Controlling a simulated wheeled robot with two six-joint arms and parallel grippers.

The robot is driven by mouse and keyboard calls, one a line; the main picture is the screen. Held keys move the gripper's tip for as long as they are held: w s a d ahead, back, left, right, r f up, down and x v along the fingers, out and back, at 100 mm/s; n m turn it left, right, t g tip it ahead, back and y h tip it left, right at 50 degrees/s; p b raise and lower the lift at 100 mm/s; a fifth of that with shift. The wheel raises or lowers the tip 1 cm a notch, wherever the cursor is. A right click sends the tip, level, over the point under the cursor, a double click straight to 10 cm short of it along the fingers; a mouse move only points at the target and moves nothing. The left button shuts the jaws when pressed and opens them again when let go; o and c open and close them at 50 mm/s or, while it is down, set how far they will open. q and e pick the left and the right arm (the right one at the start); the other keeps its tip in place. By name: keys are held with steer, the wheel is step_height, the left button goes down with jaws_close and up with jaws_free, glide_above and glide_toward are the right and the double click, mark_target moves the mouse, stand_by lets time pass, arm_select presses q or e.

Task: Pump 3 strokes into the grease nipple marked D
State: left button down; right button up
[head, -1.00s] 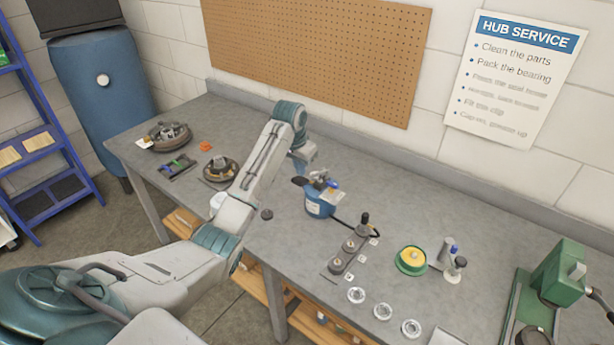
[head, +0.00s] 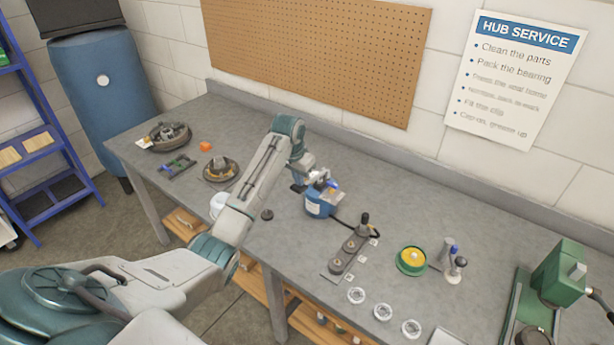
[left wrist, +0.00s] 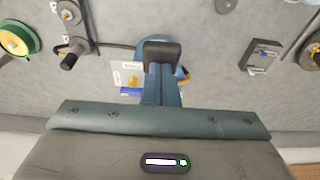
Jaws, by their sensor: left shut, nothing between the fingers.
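The block's small label cards are too small to read. My left gripper (head: 307,172) is shut and empty, just above and behind the lever side of the pump; contact is unclear. In the left wrist view its closed fingers (left wrist: 162,50) partly hide the pump (left wrist: 127,72).
Right of the block are a green-yellow tin (head: 411,261), small bottles (head: 452,261) and a green press (head: 560,275). Several metal rings (head: 383,312) lie in front. Hub parts (head: 170,136) and an orange block (head: 206,146) lie at left.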

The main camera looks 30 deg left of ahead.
mark_target(297, 187)
arm_select(q)
steer(key=shift+s+f, duration=0.1)
steer(key=shift+f, duration=0.1)
steer(key=shift+s+f, duration=0.15)
steer(key=shift+f, duration=1.05)
steer(key=shift+f+b, duration=0.4)
steer(key=shift+f, duration=0.8)
